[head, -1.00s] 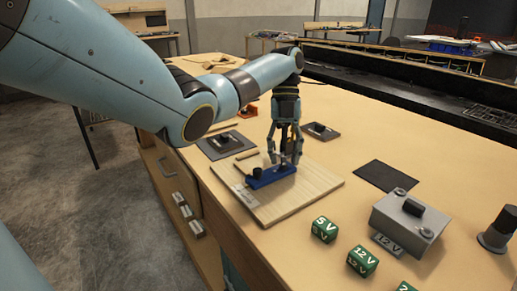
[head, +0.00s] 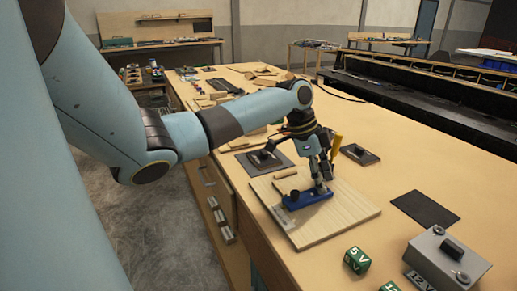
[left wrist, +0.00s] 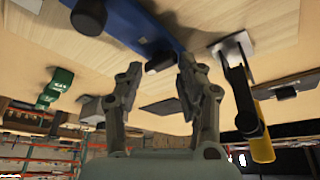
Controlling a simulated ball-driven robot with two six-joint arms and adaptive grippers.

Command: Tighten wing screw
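A blue bar (head: 308,198) lies on a light wooden board (head: 350,212) on the bench. A black round knob (head: 294,195) stands at its left end. The bar also crosses the top of the left wrist view (left wrist: 138,25). My left gripper (head: 322,186) points down at the bar's right end, its fingers tilted. In the left wrist view its fingertips (left wrist: 158,72) are apart, with a small dark cylinder (left wrist: 160,62) just beyond the gap; I cannot tell whether they touch it. No wing shape can be made out. My right gripper is not in view.
A yellow-handled upright tool (head: 337,143) stands right behind my left gripper, close to it. Green voltage cubes (head: 357,260) and a grey box (head: 447,262) lie at the front right. A dark flat pad (head: 425,209) lies right of the board. A small wooden peg (head: 285,174) lies behind the bar.

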